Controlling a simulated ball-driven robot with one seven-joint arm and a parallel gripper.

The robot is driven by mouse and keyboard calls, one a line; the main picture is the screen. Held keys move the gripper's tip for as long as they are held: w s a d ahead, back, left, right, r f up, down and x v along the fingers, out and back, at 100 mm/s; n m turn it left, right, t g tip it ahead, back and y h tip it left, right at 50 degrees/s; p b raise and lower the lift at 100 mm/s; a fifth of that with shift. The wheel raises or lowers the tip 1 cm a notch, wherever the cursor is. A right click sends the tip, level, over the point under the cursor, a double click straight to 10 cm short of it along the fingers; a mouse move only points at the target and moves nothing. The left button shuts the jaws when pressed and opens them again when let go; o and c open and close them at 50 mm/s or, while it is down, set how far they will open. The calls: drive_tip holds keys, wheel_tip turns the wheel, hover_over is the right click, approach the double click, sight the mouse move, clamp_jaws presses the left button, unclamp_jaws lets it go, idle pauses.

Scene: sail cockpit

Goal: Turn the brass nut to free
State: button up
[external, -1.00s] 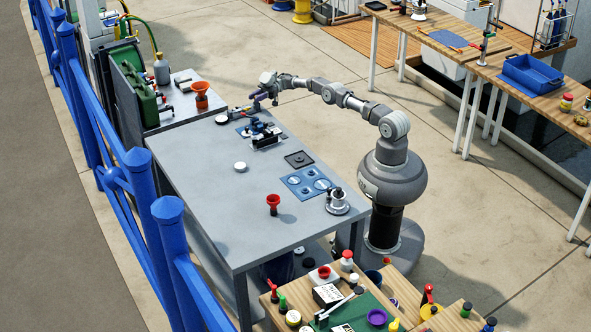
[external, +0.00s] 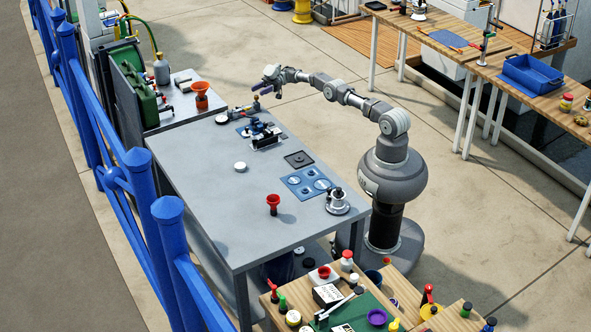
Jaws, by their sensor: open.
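A small fitting (external: 256,103) stands upright at the far end of the grey workbench (external: 205,190), at the end of a short rod-like piece lying on the bench. It looks partly brass-coloured, but it is too small for me to make out a nut on it for certain. My gripper (external: 268,90) is at the end of the outstretched arm, just above and a little right of this fitting. Its jaws are open and empty, and a small gap shows between them and the fitting. How far the nut is turned cannot be told.
The bench's left half is mostly clear.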

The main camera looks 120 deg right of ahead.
wheel_tip(320, 180, up, 4)
drive_tip(key=shift+r+p, duration=0.1)
drive_tip(key=shift+p, duration=0.55)
drive_tip(key=m+h+p, duration=0.5)
drive_tip(key=m+h, duration=0.2)
drive_tip(key=h, duration=0.4)
approach(256, 96)
drive_tip(key=w, duration=0.3)
drive_tip(key=shift+g, duration=0.3)
drive_tip(key=x, duration=0.2)
drive_tip(key=b+x, duration=0.2)
drive_tip(key=x, duration=0.1)
drive_tip(key=shift+w+d+f, duration=0.2)
drive_tip(key=shift+d+f, duration=0.15)
drive_tip(key=shift+d, duration=0.15)
drive_tip(key=shift+w+d+r, duration=0.15)
drive_tip(key=shift+w+d, duration=0.1)
drive_tip(key=shift+w, duration=0.35)
drive_tip(key=shift+c, duration=0.3)
